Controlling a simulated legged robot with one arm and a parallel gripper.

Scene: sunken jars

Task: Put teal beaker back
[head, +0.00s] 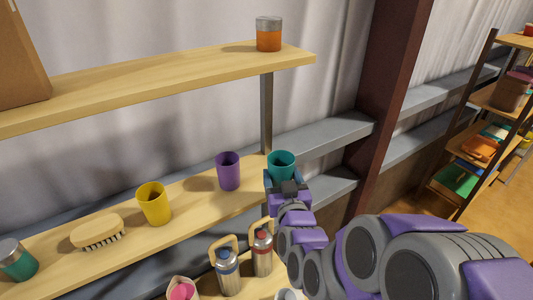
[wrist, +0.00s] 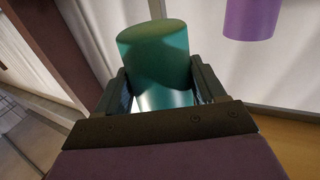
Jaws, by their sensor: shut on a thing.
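The teal beaker (head: 281,160) is held upright or nearly so, just right of the purple beaker, by the right end of the middle shelf (head: 195,205). My gripper (head: 283,180) is shut on it from the near side. In the wrist view the teal beaker (wrist: 155,50) sits between the two dark fingers of my gripper (wrist: 160,90). Its base is hidden in the head view, so I cannot tell whether it touches the shelf. The purple beaker (head: 228,171) stands apart on that shelf; it also shows in the wrist view (wrist: 252,17).
A yellow beaker (head: 154,204), a brush (head: 97,232) and a teal jar (head: 17,260) stand left on the middle shelf. An orange jar (head: 268,34) stands on the upper shelf (head: 170,78). Flasks (head: 227,272) stand below. A shelf post (head: 267,112) rises behind the beakers.

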